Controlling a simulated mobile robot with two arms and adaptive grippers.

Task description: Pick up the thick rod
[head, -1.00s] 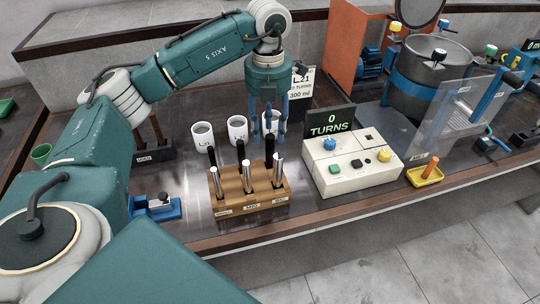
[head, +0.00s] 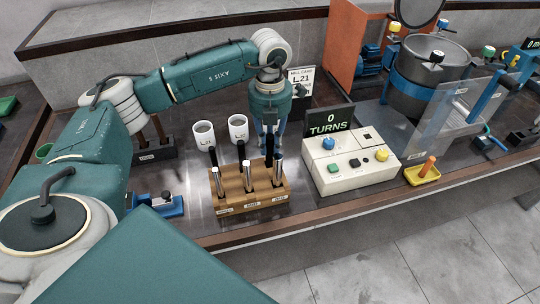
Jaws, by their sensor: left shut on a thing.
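The left gripper (head: 270,150) reaches down from above over the right end of the block. Labels on the block are too small to read surely. The right gripper is out of view.
A control box (head: 350,170) with a "0 TURNS" display (head: 330,120) stands close at right. A yellow tray (head: 422,175) and a large pot (head: 430,75) are further right. A blue fixture (head: 170,206) lies at left.

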